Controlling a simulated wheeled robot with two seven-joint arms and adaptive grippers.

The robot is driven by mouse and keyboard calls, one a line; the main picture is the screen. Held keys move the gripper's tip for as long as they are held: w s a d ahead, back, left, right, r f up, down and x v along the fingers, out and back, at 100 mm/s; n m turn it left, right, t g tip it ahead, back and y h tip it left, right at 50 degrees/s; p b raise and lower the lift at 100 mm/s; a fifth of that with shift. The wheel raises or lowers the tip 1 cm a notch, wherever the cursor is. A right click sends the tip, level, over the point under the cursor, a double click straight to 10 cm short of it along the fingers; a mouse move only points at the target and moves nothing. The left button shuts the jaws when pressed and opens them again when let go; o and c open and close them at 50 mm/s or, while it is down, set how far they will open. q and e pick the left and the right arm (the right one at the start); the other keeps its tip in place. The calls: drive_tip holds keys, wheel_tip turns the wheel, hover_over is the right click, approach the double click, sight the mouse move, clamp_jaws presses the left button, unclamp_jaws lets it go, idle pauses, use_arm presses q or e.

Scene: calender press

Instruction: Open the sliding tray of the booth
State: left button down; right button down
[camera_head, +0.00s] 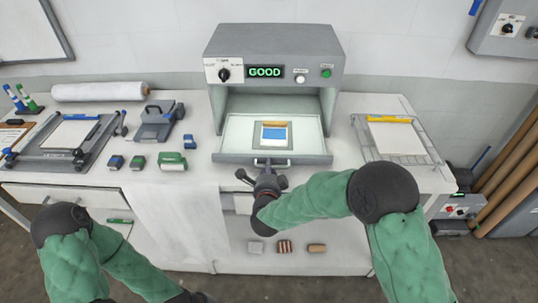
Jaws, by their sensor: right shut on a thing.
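The grey booth (275,60) stands on the white bench, with a lit green "GOOD" display on its front. Its sliding tray (232,135) is out past the booth's front and shows its pale floor. A small sheet with a blue and an orange area (273,133) lies on the tray. The tray's bar handle (284,161) is on its front edge. My right gripper (265,168) is at this handle and shut on it; the fingertips are small and partly hidden. My left arm is at the lower left, and its gripper fingers do not show.
A paper trimmer (30,155) and a grey press tool (153,128) stand left of the booth. Small stamps (172,161) lie in front of them. A wire rack (372,142) with a sheet stands on the right. A white cloth (180,215) hangs over the bench front.

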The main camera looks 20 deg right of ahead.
drive_tip(key=v, duration=0.2)
drive_tip(key=f+v, duration=0.1)
drive_tip(key=v, duration=0.2)
drive_tip(key=shift+s+a, duration=0.15)
drive_tip(key=shift+s, duration=0.15)
drive_tip(key=c, duration=1.2)
unclamp_jaws()
drive_tip(key=shift+o, duration=0.2)
drive_tip(key=shift+s, duration=0.1)
drive_tip(key=v, duration=1.1)
drive_tip(key=shift+s, duration=0.35)
drive_tip(key=shift+a, duration=0.15)
